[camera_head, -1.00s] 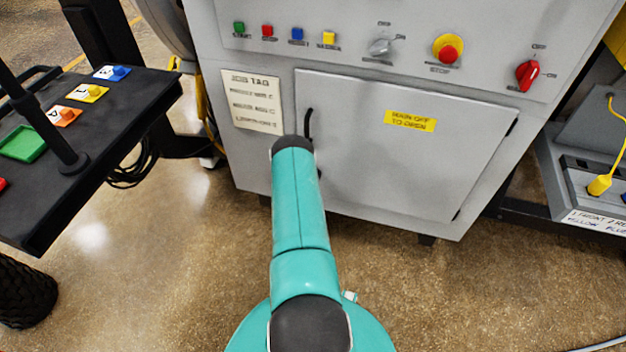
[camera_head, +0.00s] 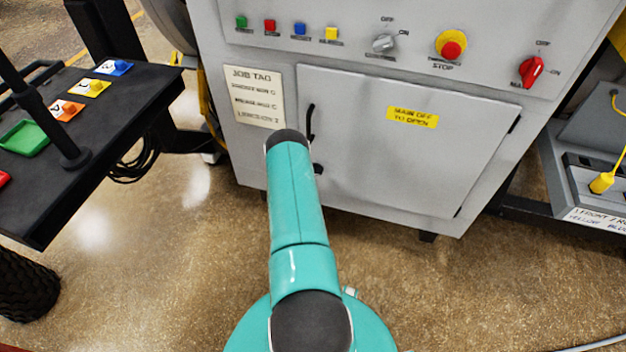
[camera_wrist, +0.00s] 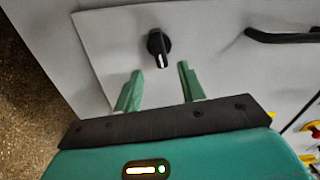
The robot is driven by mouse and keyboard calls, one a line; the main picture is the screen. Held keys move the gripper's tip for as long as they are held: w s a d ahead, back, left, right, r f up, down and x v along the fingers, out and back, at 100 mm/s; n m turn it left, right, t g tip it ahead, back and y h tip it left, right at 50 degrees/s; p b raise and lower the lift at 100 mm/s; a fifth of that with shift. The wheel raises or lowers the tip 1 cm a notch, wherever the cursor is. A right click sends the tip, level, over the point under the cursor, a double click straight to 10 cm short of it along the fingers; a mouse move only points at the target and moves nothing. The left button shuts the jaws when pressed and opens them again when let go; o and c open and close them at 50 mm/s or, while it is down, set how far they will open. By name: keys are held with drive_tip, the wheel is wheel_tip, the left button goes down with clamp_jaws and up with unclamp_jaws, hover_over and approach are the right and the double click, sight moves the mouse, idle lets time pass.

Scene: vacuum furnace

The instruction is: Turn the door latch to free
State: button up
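The door latch (camera_wrist: 158,44) is a small black knob with a white mark on the grey cabinet door. In the wrist view it lies just beyond my fingertips, roughly centred between them and apart from them. In the head view the latch (camera_head: 318,169) shows as a small dark shape beside my arm, below the black door handle (camera_head: 310,122). The cabinet door (camera_head: 400,150) is shut and bears a yellow label reading "MAIN OFF TO OPEN". My gripper (camera_wrist: 159,73) is open, with two green fingers apart and nothing between them. The head view hides the gripper behind my arm.
The black handle (camera_wrist: 285,37) is right of the latch in the wrist view. Above the door are buttons, a grey selector (camera_head: 384,42), a red stop button (camera_head: 452,49) and a red switch (camera_head: 531,70). A dark table (camera_head: 100,140) stands left.

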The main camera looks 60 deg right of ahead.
drive_tip(key=s+a, duration=0.1)
drive_tip(key=a, duration=0.5)
drive_tip(key=shift+a, duration=0.25)
